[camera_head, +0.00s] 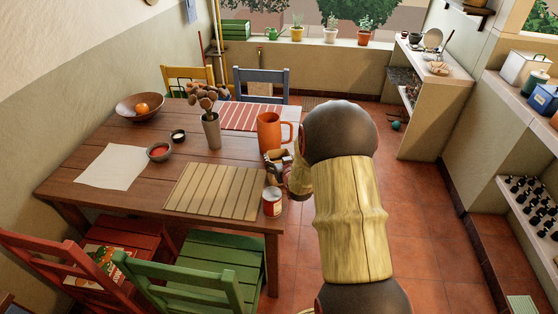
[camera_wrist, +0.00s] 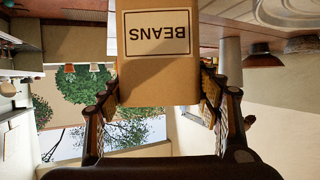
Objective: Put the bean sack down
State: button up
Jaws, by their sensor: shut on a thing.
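The bean sack (camera_wrist: 158,65) is a brown block-shaped pack with a framed BEANS label, which appears upside down in the wrist view. My gripper (camera_wrist: 160,92) is shut on it, one finger on each side. In the head view my gripper (camera_head: 281,166) is at the right edge of the wooden table (camera_head: 90,198), beside the orange pitcher. The sack is small and mostly hidden there by my arm. I cannot tell whether its bottom touches the table.
The orange pitcher (camera_head: 268,132) and a red-and-white can (camera_head: 272,203) stand close to my gripper. A slatted mat (camera_head: 212,191) lies left of the can. Chairs surround the table.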

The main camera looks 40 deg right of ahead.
jog(key=o, duration=2)
jog(key=shift+f, duration=0.15)
jog(key=shift+o, duration=0.3)
